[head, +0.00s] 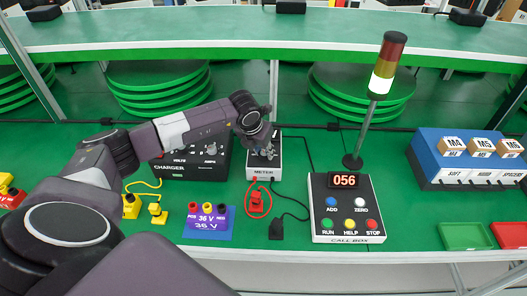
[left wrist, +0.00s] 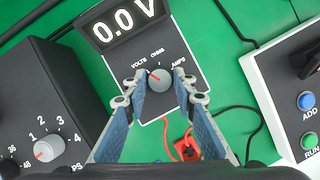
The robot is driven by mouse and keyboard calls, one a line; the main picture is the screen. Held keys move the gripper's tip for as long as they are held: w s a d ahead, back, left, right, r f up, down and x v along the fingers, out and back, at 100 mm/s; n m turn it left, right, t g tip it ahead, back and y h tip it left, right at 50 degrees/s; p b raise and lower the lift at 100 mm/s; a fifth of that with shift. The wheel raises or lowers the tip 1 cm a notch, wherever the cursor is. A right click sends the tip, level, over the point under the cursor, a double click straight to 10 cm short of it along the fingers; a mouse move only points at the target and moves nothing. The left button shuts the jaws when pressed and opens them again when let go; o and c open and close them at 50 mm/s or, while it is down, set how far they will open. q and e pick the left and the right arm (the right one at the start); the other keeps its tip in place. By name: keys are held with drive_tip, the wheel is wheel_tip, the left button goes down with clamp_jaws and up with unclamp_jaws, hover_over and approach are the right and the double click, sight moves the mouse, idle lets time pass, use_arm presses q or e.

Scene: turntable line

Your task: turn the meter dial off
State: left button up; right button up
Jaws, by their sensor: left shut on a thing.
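The meter (head: 287,172) is a white box with a black face on the green bench, under my left gripper (head: 266,150) in the head view. In the left wrist view its display (left wrist: 122,22) reads 0.0 V. The grey round meter dial (left wrist: 161,82) has a red pointer mark, aimed up and left toward VOLTS. OHMS and AMPS are printed around it. My left gripper's blue fingers (left wrist: 160,92) are shut on the dial, one on each side. The lower part of the meter face is partly hidden by the fingers. My right gripper is not in view.
The black charger (head: 171,167) stands close left of the meter. The call box (head: 346,206) with its buttons is to the right, with the signal tower (head: 384,77) behind it. A red plug (head: 257,202) and cables lie in front of the meter.

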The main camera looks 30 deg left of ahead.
use_arm(q)
drive_tip(key=n+y+b, duration=0.1)
drive_tip(key=n+b, duration=0.2)
drive_tip(key=n, duration=0.1)
drive_tip(key=shift+w+d+f+n+y+b, duration=0.1)
drive_tip(key=shift+w+d+n+y+b, duration=0.1)
drive_tip(key=shift+n+y+b, duration=0.2)
drive_tip(key=n+g+y+b, duration=0.1)
drive_tip(key=n+b, duration=0.1)
drive_tip(key=n, duration=0.1)
drive_tip(key=shift+n+g+b, duration=0.3)
drive_tip(key=shift+n+b, duration=0.05)
drive_tip(key=shift+n, duration=0.45)
drive_tip(key=shift+r+y, duration=0.2)
drive_tip(key=shift+y, duration=0.1)
drive_tip(key=o, duration=1.1)
drive_tip(key=shift+o, duration=0.2)
drive_tip(key=v, duration=1.2)
